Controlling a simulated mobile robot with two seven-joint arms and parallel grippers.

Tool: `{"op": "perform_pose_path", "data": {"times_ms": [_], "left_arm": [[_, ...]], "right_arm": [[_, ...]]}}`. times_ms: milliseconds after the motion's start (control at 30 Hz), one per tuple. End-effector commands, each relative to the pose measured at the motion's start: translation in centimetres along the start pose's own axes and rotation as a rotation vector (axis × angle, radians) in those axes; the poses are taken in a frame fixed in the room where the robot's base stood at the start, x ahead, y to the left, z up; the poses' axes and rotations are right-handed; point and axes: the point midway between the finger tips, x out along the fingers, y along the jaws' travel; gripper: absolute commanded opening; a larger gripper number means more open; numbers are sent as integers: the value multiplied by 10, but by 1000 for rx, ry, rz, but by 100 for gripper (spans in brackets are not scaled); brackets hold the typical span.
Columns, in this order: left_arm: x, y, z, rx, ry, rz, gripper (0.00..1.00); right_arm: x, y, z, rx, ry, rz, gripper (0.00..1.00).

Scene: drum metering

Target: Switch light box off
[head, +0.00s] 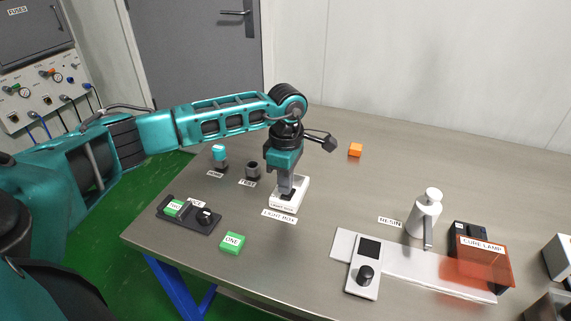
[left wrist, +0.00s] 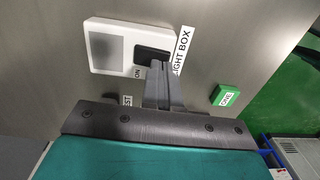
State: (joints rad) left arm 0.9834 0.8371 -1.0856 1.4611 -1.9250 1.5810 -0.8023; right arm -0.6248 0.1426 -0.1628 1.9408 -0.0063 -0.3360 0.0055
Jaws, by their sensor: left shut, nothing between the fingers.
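The light box (head: 290,205) is a small white box on the grey table, with a "LIGHT BOX" label in front of it. In the left wrist view the light box (left wrist: 97,52) shows a grey square panel and a black rocker switch (left wrist: 152,57), with "ON" lettering beside the switch. My left gripper (head: 286,190) points down over the light box, shut and empty. In the left wrist view its fingertips (left wrist: 158,66) are at the edge of the black switch; whether they touch it I cannot tell. The panel looks grey and unlit. My right gripper is not in view.
A green "ONE" block (head: 232,243) and a black tray (head: 188,214) lie to the left front. A white bottle (head: 426,212), a metering device (head: 363,272) and the cure lamp (head: 480,262) are right.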

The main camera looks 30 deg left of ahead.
Motion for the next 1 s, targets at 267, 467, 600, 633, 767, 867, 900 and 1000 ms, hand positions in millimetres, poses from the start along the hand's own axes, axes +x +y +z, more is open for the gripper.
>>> {"op": "perform_pose_path", "data": {"times_ms": [267,467,600,633,767,867,900,1000], "left_arm": [[9,0,0,0,0,1,0],[9,0,0,0,0,1,0],[19,-2,0,1,1,0,0],[15,-2,0,1,0,1,0],[16,-3,0,1,1,-2,0],[16,-2,0,1,1,-3,0],[16,-2,0,1,1,-3,0],[16,2,0,0,1,-2,0]], "right_arm": [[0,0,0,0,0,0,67],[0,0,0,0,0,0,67],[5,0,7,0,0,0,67],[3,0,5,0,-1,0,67],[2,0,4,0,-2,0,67],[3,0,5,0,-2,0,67],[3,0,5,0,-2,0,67],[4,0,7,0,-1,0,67]]}}
